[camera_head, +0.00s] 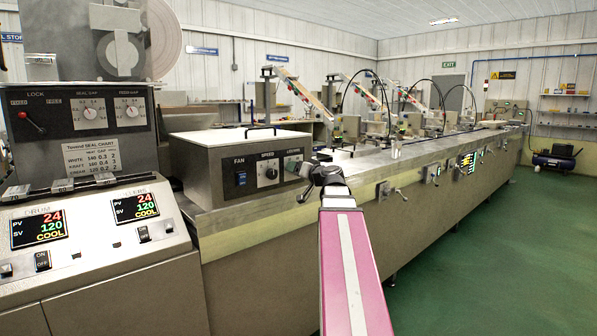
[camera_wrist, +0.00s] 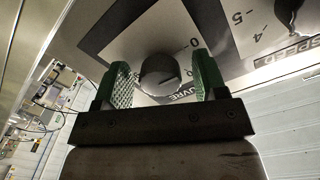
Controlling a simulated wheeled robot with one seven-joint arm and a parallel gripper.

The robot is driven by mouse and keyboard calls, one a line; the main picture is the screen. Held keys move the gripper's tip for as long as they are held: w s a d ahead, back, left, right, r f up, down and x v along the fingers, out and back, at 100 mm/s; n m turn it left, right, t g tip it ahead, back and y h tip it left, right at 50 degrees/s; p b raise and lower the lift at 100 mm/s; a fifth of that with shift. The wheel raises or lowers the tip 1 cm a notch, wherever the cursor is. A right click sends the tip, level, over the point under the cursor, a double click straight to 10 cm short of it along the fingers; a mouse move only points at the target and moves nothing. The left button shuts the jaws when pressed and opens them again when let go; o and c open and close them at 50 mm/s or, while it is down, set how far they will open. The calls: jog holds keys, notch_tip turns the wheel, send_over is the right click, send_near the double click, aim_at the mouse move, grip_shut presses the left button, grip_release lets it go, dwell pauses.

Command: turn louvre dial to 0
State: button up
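The louvre dial (camera_wrist: 160,76) is a round grey knob on a pale plate with a dark border, in the middle of the wrist view. A "0" mark shows at its upper right and part of the word LOUVRE below it. I cannot tell its pointer's setting for sure. My gripper (camera_wrist: 162,62) is open, with one green finger on each side of the dial and a small gap visible on both sides. In the head view my gripper (camera_head: 309,180) is at the control box's right end, and the louvre label (camera_head: 292,159) shows while the dial is mostly hidden.
The speed dial (camera_head: 268,173) and the fan switch (camera_head: 241,178) sit left of the louvre dial on the same box (camera_head: 205,172). The speed dial's edge (camera_wrist: 288,12) also shows in the wrist view. The long machine (camera_head: 430,180) runs back to the right.

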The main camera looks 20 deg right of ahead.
jog(key=shift+s, duration=0.1)
jog(key=v, duration=1)
jog(key=shift+s+d, duration=0.15)
jog(key=shift+s, duration=0.1)
